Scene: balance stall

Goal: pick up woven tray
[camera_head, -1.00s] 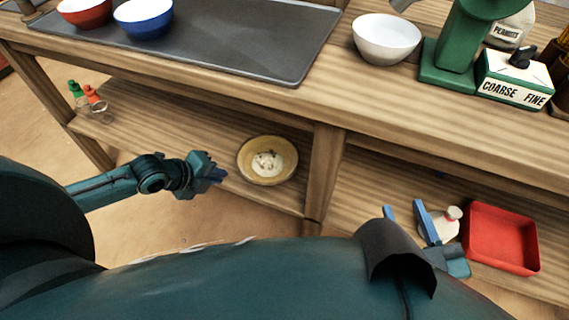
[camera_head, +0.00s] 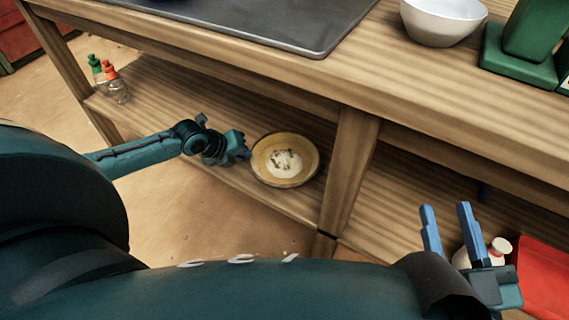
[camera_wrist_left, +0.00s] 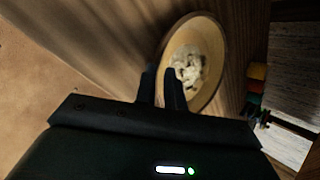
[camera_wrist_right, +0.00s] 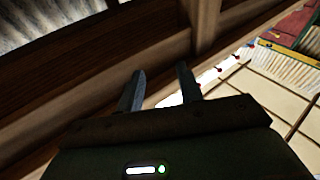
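The woven tray (camera_head: 262,172) is a round, tan-yellow, shallow dish with pale, dark-flecked contents in its middle. It sits on the lower wooden shelf, left of the middle post. It also shows in the left wrist view (camera_wrist_left: 207,95). My left gripper (camera_head: 246,153) is at the tray's left rim. In the left wrist view its fingers (camera_wrist_left: 161,80) have a narrow gap, one outside and one inside the rim, and look closed on it. The fingertips' contact is partly hidden. My right gripper (camera_head: 448,215) is open and empty, near the right shelf section.
The middle post (camera_head: 348,175) stands just right of the tray, and the tabletop edge (camera_head: 290,85) overhangs the shelf. Two small bottles (camera_head: 110,80) stand at the shelf's left end. A white bottle (camera_head: 497,246) and a red tray (camera_head: 545,270) are beside my right gripper.

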